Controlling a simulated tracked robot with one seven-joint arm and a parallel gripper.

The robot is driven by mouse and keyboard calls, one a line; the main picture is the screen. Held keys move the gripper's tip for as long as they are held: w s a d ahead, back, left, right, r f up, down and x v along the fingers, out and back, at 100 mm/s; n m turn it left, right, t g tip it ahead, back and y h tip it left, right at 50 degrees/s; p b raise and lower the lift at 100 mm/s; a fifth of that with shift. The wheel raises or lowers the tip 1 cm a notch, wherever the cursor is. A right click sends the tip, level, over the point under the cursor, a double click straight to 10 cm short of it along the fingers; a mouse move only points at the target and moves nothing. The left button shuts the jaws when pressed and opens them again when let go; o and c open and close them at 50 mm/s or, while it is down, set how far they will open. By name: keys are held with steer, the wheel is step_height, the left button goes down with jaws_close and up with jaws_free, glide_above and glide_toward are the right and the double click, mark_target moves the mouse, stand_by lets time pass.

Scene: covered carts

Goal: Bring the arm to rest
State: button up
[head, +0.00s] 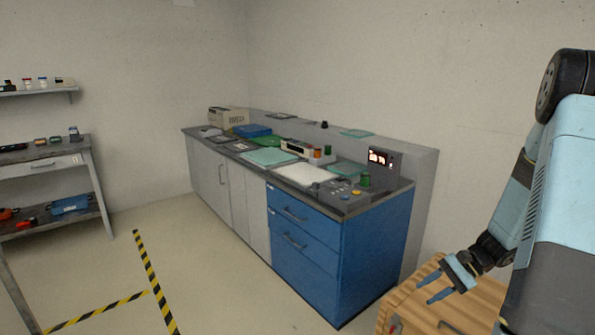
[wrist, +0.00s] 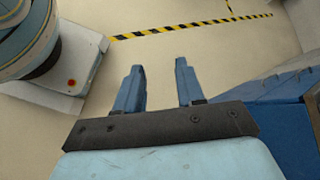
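My gripper (head: 446,285) is at the lower right in the head view, at the end of my bent light-blue arm. It appears above or in front of a wooden cabinet (head: 462,300); the exact gap is unclear. In the wrist view my gripper (wrist: 158,80) shows two blue fingers standing apart. There is nothing between them, only pale floor beyond.
A counter with blue drawers (head: 305,250) stands in the middle, its top holding trays, jars and a control box (head: 350,190). A shelf bench (head: 45,165) is at the left. Striped tape (head: 155,280) marks the clear floor.

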steer(key=s+a+r+n+h, duration=0.3)
steer(key=a+r, duration=0.1)
steer(key=r, duration=0.5)
steer(key=s+a+r+n+h, duration=0.2)
steer(key=a+r+n+h, duration=0.15)
steer(key=r, duration=0.55)
steer(key=s+a+r+n+t+h, duration=0.2)
steer(key=s+r+t, duration=0.1)
steer(key=s+r, duration=0.3)
steer(key=s+a+r+n+t+h, duration=0.1)
steer(key=s+a+r+n+t, duration=0.1)
steer(key=s+r, duration=0.4)
steer(key=shift+s+a+r+t+h, duration=0.4)
steer(key=shift+s+t, duration=0.1)
steer(key=shift+s, duration=0.1)
steer(key=shift+o, duration=0.6)
